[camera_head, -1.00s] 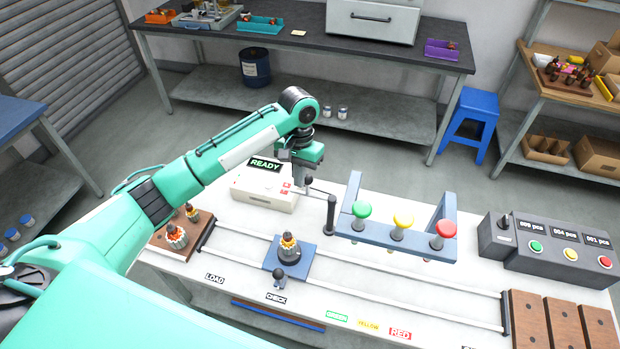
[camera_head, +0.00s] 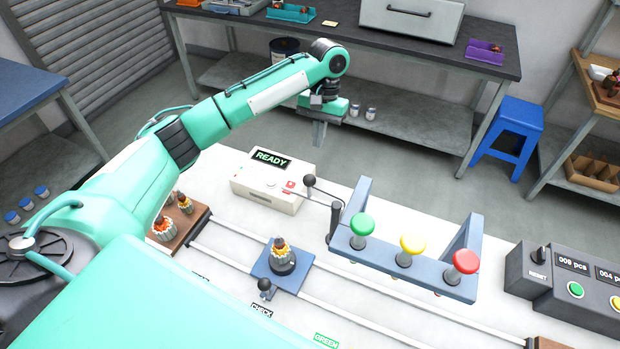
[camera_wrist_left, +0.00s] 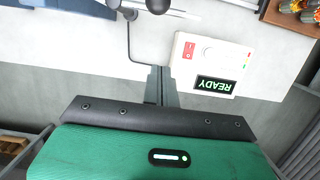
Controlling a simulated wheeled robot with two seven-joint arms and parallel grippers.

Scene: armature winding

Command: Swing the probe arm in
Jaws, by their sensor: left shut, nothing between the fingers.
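The probe arm (camera_head: 323,193) is a thin rod with a black ball knob (camera_head: 310,180), running from a dark upright post (camera_head: 335,222) toward the READY box (camera_head: 268,182). An armature (camera_head: 282,254) stands upright on the blue carriage (camera_head: 267,281), in front of and to the left of the post. My left gripper (camera_head: 319,134) is shut and empty, behind the knob and apart from it in the head view. In the left wrist view, my fingers (camera_wrist_left: 160,84) point past the bent rod (camera_wrist_left: 129,40), whose far end is hidden near them. My right gripper is out of view.
A blue frame (camera_head: 400,264) with green, yellow and red knobs stands right of the post. A grey counter box (camera_head: 560,272) is farther right. A wooden block with armatures (camera_head: 192,228) sits at the left. Two pale rails cross the table.

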